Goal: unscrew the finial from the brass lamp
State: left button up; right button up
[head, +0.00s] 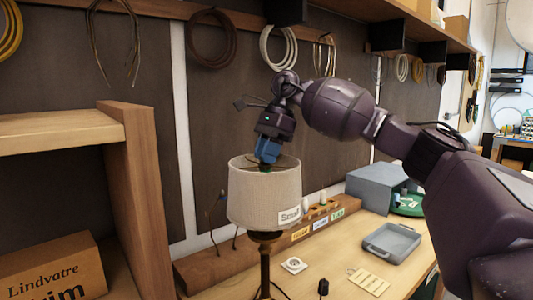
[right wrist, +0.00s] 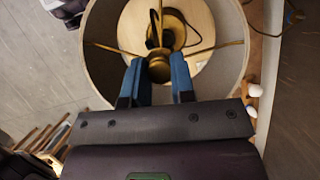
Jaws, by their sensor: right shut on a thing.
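The brass lamp (head: 265,258) stands on the workbench with a pale fabric shade (head: 255,195) on it. My right gripper (head: 266,158) points down into the open top of the shade. In the right wrist view, the brass finial (right wrist: 159,68) sits at the centre of the shade's spokes, between the blue fingers of my right gripper (right wrist: 158,80). The fingers are shut on the finial from both sides. Under it the brass socket parts and a dark cord show inside the shade. In the head view the shade hides the finial. My left gripper is not in view.
A grey tray (head: 391,243), a blue-grey box (head: 376,186) and a yellowish card (head: 369,281) lie on the bench (head: 335,262) to the right. A wooden rack (head: 230,258) with labels runs behind the lamp. A wooden shelf (head: 140,190) stands at the left.

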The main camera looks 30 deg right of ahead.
jog(key=n+g, duration=0.1)
jog(key=n, duration=0.2)
dwell(0.4)
jog(key=n+g, duration=0.1)
jog(key=n, duration=0.1)
jog(key=n+g+h, duration=0.1)
jog(key=n, duration=0.2)
jog(key=shift+w+a, duration=0.1)
jog(key=shift+w, duration=0.05)
jog(key=shift+n+g+h, duration=0.5)
jog(key=shift+n, duration=1.1)
jog(key=o, duration=0.9)
jog(key=shift+o, duration=0.2)
